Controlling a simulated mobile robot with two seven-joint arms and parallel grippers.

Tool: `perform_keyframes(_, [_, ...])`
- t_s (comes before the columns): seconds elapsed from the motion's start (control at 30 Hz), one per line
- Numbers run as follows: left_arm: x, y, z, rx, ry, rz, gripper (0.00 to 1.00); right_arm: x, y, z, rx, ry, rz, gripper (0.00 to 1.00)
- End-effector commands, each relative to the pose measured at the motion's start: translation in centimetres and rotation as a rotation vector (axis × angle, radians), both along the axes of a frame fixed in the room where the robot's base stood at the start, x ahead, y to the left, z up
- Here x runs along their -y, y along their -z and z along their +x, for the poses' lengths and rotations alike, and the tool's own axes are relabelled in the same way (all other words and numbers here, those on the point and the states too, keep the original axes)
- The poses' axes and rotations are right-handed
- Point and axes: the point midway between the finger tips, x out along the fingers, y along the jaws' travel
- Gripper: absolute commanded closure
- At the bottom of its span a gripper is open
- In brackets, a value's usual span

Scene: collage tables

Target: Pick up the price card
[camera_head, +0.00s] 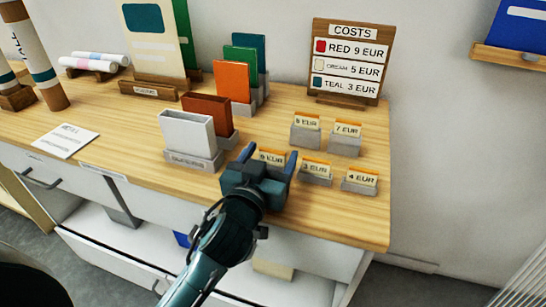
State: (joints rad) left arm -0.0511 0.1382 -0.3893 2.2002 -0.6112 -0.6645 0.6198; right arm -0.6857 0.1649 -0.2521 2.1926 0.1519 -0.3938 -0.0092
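Small cream price cards with orange top edges stand in grey holders on the right part of the wooden counter. One card (271,157), its figure hard to read, shows between the fingers of my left gripper (269,156). The fingers are apart, one on each side of this card in the picture; I cannot tell whether they touch it. Its holder is hidden by the gripper. To its right stand the 3 EUR card (315,167) and the 4 EUR card (361,178). Behind are the 7 EUR card (348,129) and another card (307,120). My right gripper is not in view.
A COSTS board (348,60) stands at the back, listing red 9, cream 5 and teal 3 EUR. A white box-like holder (187,132) and coloured card holders stand left of the gripper. A paper sheet (66,140) lies farther left. The counter's right front (360,222) is clear.

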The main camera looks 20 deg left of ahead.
Motion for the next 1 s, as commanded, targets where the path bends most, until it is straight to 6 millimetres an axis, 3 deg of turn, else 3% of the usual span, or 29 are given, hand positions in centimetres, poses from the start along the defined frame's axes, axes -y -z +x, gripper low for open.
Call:
perform_keyframes(0.5, [0.0, 0.0, 0.0, 0.0, 0.0, 0.0, 0.72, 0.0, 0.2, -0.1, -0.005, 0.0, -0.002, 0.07])
perform_keyframes(0.77, [0.0, -0.5, 0.0, 0.002, 0.0, -0.001, 0.72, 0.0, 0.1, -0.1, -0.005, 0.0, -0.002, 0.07])
perform_keyframes(1.0, [0.0, -4.8, 0.0, 0.007, -0.001, -0.002, 0.72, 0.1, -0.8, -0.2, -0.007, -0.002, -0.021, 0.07])
